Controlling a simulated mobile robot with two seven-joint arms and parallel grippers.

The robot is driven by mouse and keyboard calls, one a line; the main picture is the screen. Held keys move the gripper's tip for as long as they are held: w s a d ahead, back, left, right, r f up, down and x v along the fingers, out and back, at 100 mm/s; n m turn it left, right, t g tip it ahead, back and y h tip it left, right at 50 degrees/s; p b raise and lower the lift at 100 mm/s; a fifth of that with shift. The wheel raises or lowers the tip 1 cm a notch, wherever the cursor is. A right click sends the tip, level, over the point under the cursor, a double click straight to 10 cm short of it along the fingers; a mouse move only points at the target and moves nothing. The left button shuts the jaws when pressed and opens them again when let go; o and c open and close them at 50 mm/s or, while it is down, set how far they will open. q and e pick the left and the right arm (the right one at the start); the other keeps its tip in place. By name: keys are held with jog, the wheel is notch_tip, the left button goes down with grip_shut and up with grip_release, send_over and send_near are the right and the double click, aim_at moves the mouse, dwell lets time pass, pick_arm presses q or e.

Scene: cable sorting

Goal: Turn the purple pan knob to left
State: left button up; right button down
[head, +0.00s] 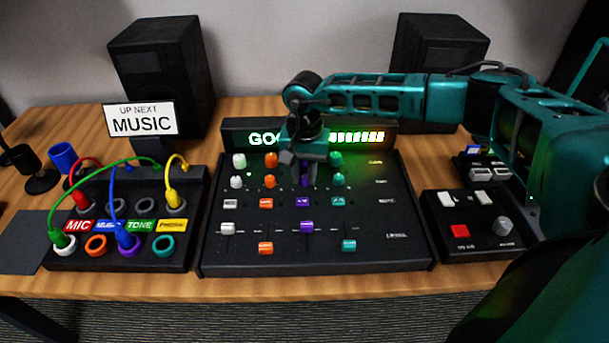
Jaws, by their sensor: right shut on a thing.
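The mixer (375,235) is a black panel in the middle of the table, with columns of white, orange, purple and teal knobs, buttons and sliders. My right gripper (305,172) reaches in from the right and points down over the purple column, near the top of the mixer. It is shut on a purple knob (306,181), which shows only in part below and between the fingers. The gripper hides the upper purple knob's place and the knob's pointing direction. My left gripper is not in view.
A patch box (120,262) with coloured cables stands left of the mixer. A small control box (470,228) is on the right. Two black speakers (163,75) (437,60) and a MUSIC sign (141,118) stand behind. A lit display (360,137) backs the mixer.

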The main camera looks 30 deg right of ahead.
aim_at(304, 177)
jog(key=shift+n+b, duration=0.35)
jog(key=shift+n, duration=0.65)
jog(key=c, duration=0.9)
grip_release()
jog(key=shift+c, duration=0.2)
notch_tip(304, 177, up, 13)
jog(key=p, duration=0.1)
